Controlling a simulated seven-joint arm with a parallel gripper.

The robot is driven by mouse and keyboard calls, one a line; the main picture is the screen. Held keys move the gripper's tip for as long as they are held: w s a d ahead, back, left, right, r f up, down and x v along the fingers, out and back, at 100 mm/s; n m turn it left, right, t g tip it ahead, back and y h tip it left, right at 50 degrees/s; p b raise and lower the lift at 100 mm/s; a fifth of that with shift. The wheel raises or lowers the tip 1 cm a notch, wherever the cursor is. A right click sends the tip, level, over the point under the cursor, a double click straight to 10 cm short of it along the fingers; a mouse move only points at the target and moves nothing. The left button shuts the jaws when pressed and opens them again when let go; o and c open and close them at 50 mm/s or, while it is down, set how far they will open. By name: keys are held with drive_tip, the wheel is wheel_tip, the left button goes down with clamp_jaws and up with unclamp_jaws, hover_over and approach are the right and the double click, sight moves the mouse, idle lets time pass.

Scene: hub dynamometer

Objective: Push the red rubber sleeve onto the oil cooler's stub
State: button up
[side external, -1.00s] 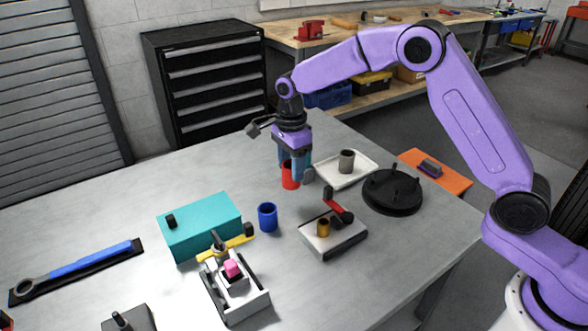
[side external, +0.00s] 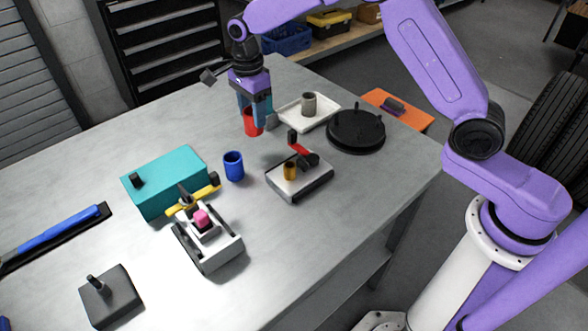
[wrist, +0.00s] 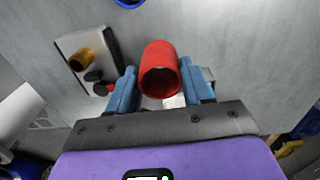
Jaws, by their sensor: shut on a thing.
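The red rubber sleeve (side external: 252,124) is a short hollow tube between the blue fingers of my gripper (side external: 255,112). In the wrist view the sleeve (wrist: 160,68) sits between both fingertips, its open end facing the camera. My gripper (wrist: 160,84) is shut on it, at the back of the table, left of the white tray. Whether the sleeve touches the table is unclear. A teal box (side external: 168,182), which may be the oil cooler, stands nearer the camera and to the left. A short black stub (side external: 136,181) stands out on its left part.
A blue cup (side external: 233,166) stands between the teal box and a grey block with a brass cylinder (side external: 290,170) and red lever. A white tray (side external: 292,119) holds a grey cylinder. A black round plate (side external: 356,132) with pegs and a grey clamp fixture (side external: 212,246) also stand here.

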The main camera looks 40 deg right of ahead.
approach(290, 165)
drive_tip(key=shift+w+a+f, duration=0.1)
drive_tip(key=shift+w+f, duration=0.2)
drive_tip(key=shift+w, duration=0.25)
drive_tip(key=shift+s, duration=0.5)
drive_tip(key=shift+f, duration=2.9)
drive_tip(key=shift+f, duration=0.55)
drive_tip(key=o, duration=0.7)
drive_tip(key=shift+r, duration=5.45)
